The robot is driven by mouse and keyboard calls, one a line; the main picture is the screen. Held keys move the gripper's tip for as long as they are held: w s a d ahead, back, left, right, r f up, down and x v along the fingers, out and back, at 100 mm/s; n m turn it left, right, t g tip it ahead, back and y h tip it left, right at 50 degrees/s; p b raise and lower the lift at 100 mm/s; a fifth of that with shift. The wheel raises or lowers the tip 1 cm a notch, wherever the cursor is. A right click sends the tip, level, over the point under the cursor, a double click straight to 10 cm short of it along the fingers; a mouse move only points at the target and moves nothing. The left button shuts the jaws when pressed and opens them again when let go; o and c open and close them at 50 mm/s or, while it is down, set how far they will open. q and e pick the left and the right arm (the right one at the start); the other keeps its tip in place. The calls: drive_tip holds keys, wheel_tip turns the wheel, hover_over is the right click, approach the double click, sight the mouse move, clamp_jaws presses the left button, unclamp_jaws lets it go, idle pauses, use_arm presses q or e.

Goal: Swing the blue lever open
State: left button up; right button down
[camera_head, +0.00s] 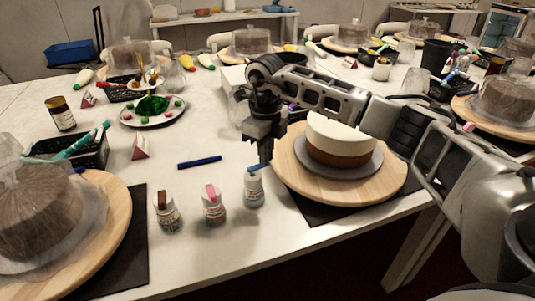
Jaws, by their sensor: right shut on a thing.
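A small white bottle (254,190) with a blue lever (253,169) on its top stands upright on the table, the rightmost of three small bottles. My right gripper (263,163) comes in from the right and points down at the top of this bottle. It is shut on the blue lever, its fingertips hiding part of it. The lever lies roughly level across the bottle top; its exact angle is too small to tell. My left gripper is not in view.
To the left stand a bottle with a pink lever (211,192) and one with a brown lever (163,200). A blue pen (199,163) lies behind them. A cake on a wooden turntable (387,187) is close on the right. The table's front edge is near.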

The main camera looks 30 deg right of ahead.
drive_tip(key=shift+w+n, duration=0.25)
drive_tip(key=shift+n, duration=0.35)
drive_tip(key=c, duration=1.5)
unclamp_jaws()
drive_tip(key=shift+r, duration=0.4)
wheel_tip(320, 180, up, 15)
